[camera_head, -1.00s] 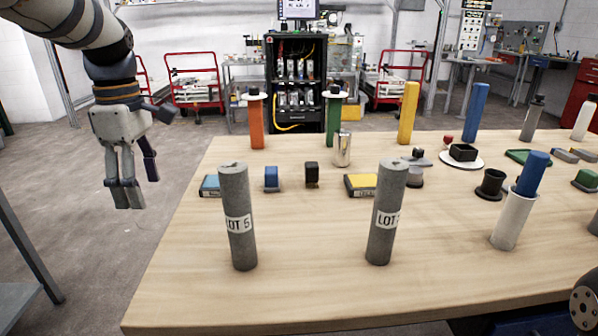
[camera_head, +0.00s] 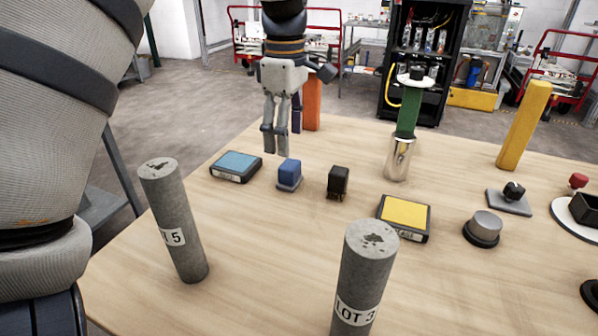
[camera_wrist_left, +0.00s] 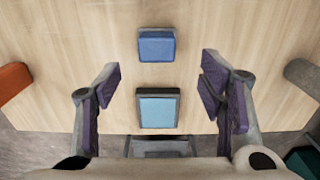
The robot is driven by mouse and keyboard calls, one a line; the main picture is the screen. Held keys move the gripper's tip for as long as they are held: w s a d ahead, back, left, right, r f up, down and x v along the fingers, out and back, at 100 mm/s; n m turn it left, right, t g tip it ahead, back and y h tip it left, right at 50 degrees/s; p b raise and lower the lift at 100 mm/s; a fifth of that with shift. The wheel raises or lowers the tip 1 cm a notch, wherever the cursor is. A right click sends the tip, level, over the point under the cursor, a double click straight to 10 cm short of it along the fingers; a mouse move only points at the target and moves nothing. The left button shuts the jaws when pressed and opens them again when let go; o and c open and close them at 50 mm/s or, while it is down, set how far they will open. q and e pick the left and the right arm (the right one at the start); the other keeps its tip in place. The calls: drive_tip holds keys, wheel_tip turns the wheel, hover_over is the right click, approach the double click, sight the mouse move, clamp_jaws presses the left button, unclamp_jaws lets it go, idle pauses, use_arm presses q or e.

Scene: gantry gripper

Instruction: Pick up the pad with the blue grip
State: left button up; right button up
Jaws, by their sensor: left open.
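The pad with the blue grip (camera_head: 289,174) is a small upright blue block on a thin grey base, standing on the table. In the left wrist view the blue grip (camera_wrist_left: 157,46) shows from above, beyond the fingertips. A flat dark case with a light blue top (camera_head: 236,166) lies left of it; its light blue face (camera_wrist_left: 158,107) shows between the fingers in the wrist view. My left gripper (camera_head: 280,145) points down, open and empty, behind and above the pad, apart from it. My right gripper is out of view.
A black-gripped pad (camera_head: 338,181) stands close right of the blue one, with a yellow-topped case (camera_head: 403,217) further right. Two grey cylinders (camera_head: 174,220) (camera_head: 365,270) stand in front. An orange block (camera_head: 312,104) and a steel canister (camera_head: 398,159) stand behind.

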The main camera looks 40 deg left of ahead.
sight(290, 164)
use_arm(q)
drive_tip(key=f, duration=0.7)
drive_tip(key=shift+w+f, duration=0.2)
drive_tip(key=shift+f, duration=0.2)
drive_tip(key=c, duration=1.2)
